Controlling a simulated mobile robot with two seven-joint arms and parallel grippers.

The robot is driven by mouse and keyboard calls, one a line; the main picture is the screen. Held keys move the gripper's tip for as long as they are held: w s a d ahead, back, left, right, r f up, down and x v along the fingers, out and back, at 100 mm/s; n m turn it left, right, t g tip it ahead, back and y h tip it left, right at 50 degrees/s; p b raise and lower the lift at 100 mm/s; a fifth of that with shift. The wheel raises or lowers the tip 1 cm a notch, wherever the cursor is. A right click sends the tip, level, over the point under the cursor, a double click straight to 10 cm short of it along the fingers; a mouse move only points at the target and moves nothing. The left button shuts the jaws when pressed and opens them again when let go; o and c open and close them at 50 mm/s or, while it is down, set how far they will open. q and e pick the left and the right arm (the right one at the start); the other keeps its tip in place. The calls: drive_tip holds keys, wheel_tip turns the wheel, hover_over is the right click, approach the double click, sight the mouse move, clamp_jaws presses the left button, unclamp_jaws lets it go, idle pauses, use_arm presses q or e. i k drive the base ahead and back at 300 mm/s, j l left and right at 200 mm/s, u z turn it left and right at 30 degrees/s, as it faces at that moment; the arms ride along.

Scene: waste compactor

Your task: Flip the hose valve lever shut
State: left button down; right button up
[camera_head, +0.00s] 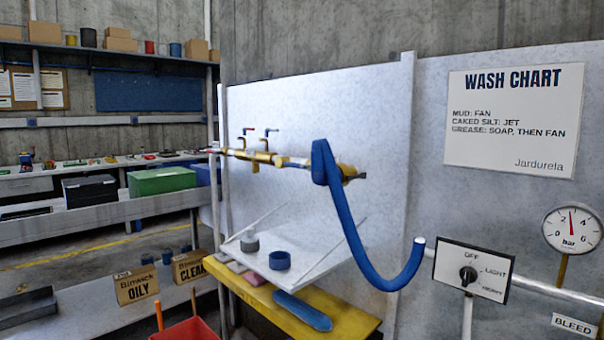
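A brass pipe assembly (262,156) runs across the pale wall panel. Two small taps stand up from it, one with a red handle (247,130) and one with a blue handle (271,131). A blue hose (349,222) loops over the pipe's right part and hangs down in a curve to the right. A brass fitting (347,171) shows just right of the hose top. Which small part is the hose valve lever, and how it is set, I cannot tell; the hose covers part of the pipe. Neither of my grippers is in view.
A white tray (315,262) under the pipe holds a grey cup and a blue ring. Below it is a yellow shelf (345,318). A rotary switch box (472,270) and a pressure gauge (571,230) are at the right. Shelves with bins line the left.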

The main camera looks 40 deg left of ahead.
sight(297, 165)
drive_tip(key=j, duration=0.5)
drive_tip(key=k+j+z, duration=0.1)
drive_tip(key=j, duration=0.45)
drive_tip(key=k+j, duration=0.1)
drive_tip(key=j, duration=0.9)
drive_tip(key=k+j+z, duration=0.1)
drive_tip(key=j, duration=0.4)
